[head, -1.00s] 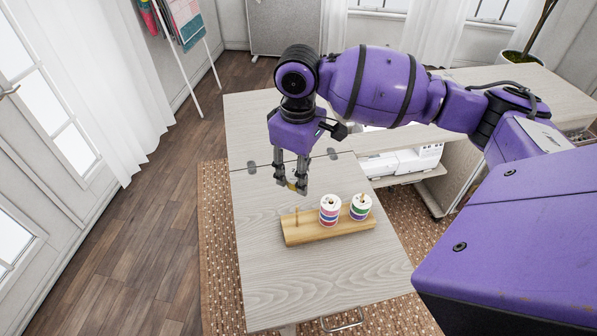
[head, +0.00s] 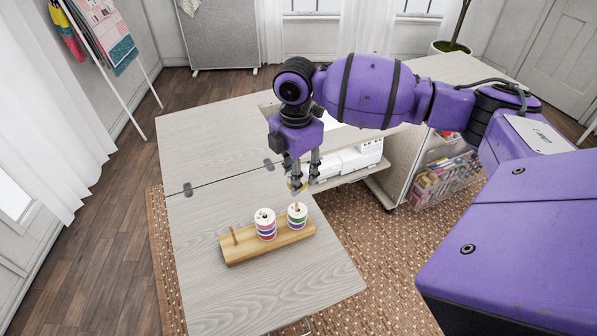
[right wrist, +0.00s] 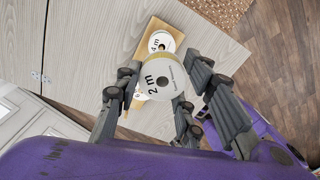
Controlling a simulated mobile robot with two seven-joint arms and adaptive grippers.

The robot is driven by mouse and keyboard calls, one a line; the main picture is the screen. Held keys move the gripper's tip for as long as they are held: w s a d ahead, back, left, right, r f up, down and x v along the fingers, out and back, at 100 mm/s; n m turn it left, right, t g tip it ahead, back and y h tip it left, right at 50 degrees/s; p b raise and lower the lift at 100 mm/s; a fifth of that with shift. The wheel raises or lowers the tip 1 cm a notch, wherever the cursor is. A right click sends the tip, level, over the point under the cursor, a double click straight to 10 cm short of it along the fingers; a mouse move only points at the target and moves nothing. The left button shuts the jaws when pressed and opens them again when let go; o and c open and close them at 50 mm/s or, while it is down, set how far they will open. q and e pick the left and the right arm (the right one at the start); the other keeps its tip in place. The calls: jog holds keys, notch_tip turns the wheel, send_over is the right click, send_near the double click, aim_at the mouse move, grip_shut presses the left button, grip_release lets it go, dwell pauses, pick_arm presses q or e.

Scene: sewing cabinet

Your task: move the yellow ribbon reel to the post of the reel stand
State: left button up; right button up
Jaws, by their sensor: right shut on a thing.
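The yellow ribbon reel (right wrist: 166,84) is between the fingers of my right gripper (head: 298,188). In the right wrist view its white face reads "2 m" and a yellow edge shows. In the head view only a little yellow shows between the fingertips. The wooden reel stand (head: 244,255) lies on the table. A bare post (head: 235,235) rises at its left end. A reel with red and blue bands (head: 266,228) and one with a green band (head: 297,217) stand on it. The held reel appears above and behind the green-banded reel. My left gripper is not in view.
The pale wood table (head: 200,285) is clear in front of the stand and to its left. A white sewing machine (head: 350,160) sits on a lower shelf behind, right of my gripper. A drying rack (head: 100,60) with cloths stands at the far left.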

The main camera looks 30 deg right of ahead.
notch_tip(320, 180, down, 5)
jog(key=b, duration=0.2)
jog(key=shift+s+f+b, duration=0.1)
jog(key=shift+f+b, duration=0.05)
jog(key=shift+b, duration=0.15)
jog(key=shift+r, duration=0.25)
jog(key=shift+f, duration=0.1)
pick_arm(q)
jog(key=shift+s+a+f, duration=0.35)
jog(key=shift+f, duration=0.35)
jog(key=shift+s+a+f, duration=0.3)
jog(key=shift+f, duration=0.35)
pick_arm(e)
jog(key=shift+f, duration=0.65)
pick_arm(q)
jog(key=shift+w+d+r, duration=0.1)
pick_arm(e)
jog(key=shift+f, duration=0.85)
jog(key=shift+f, duration=0.7)
